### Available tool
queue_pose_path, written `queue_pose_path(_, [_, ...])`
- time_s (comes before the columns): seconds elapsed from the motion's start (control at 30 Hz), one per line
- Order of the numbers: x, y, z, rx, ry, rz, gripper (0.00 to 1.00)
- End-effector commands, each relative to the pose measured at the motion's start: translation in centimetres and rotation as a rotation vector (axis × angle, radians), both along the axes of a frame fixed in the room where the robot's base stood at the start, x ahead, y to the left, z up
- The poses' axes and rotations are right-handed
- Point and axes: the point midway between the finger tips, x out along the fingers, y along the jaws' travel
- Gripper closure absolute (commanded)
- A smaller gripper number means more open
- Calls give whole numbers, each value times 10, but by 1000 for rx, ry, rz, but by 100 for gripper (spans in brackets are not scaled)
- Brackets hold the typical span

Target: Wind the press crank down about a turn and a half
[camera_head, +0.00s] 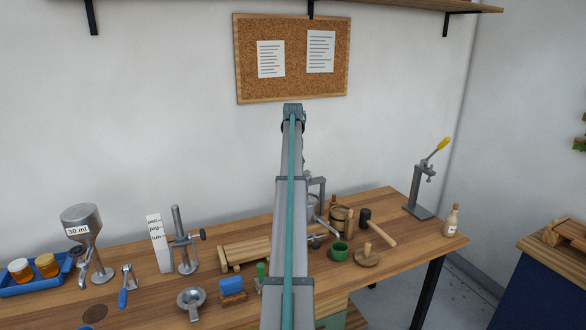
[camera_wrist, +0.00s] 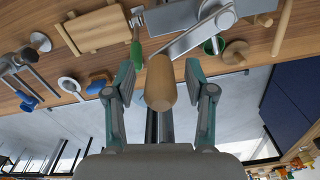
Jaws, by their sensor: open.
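In the wrist view, a light wooden handle (camera_wrist: 159,82) points toward me between the two fingers of my gripper (camera_wrist: 160,85). The fingers are open, with a small gap on each side of the handle. A flat grey crank arm (camera_wrist: 188,38) slants from behind the handle up to a round metal hub. In the head view, the press frame (camera_head: 317,186) shows only partly behind my arm, and my gripper and the crank handle are hidden.
A green cup (camera_head: 339,250) and a wooden stamp (camera_head: 367,256) stand right of my arm, with a mallet (camera_head: 381,230) behind. A lever tool (camera_head: 420,195) stands at the far right.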

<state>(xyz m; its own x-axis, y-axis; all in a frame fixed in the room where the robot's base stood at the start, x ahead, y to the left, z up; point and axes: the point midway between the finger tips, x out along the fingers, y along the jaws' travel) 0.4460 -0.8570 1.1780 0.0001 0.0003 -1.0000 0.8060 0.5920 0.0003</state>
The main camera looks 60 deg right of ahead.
Motion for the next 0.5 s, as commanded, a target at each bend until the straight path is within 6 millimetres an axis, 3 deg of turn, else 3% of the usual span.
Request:
queue_pose_path(0.17, [0,-1,14,-2,-1,0,45])
queue_pose_path(0.5, [1,-2,76,-2,-1,0,45])
